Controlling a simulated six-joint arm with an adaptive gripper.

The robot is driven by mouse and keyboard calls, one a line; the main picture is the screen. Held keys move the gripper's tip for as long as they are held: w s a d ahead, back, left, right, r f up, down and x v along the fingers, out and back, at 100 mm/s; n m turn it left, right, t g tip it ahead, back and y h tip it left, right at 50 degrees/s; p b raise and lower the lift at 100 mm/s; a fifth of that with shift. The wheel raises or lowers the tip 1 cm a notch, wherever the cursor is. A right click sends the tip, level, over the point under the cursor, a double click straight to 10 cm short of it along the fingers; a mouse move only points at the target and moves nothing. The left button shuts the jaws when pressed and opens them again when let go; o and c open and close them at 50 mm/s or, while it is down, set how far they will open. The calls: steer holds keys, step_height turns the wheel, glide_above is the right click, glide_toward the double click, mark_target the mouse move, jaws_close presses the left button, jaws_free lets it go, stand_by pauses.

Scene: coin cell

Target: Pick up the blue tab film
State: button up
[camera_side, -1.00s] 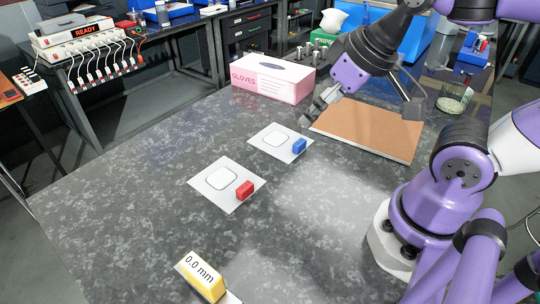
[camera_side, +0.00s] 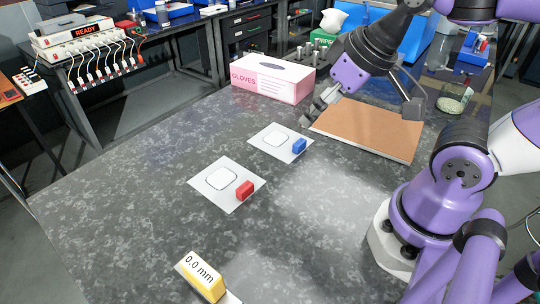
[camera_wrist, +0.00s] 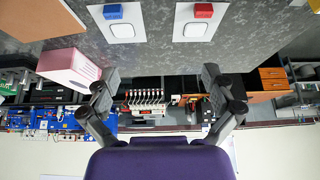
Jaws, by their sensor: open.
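The blue tab film (camera_side: 299,146) shows as a small blue block at the right edge of a white sheet (camera_side: 284,155), beside a rounded white square. In the wrist view the blue tab film (camera_wrist: 112,11) is near the top edge, left of centre. My gripper (camera_side: 317,112) is above the table, up and to the right of the blue tab in the side view. In the wrist view my gripper (camera_wrist: 160,76) has its two fingers wide apart with nothing between them.
A red block (camera_side: 244,190) sits on a second white sheet nearer the camera. A yellow gauge reading 0.0 mm (camera_side: 200,276) is at the front. The table's left is clear.

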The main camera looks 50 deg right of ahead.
stand_by(0.4)
steer(key=g, duration=0.6)
glide_above(299, 141)
step_height(299, 141, down, 12)
steer(key=shift+s+a+r, duration=0.1)
steer(key=shift+a+r, duration=0.05)
steer(key=shift+r, duration=0.1)
steer(key=shift+f, duration=2.8)
steer(key=c, duration=1)
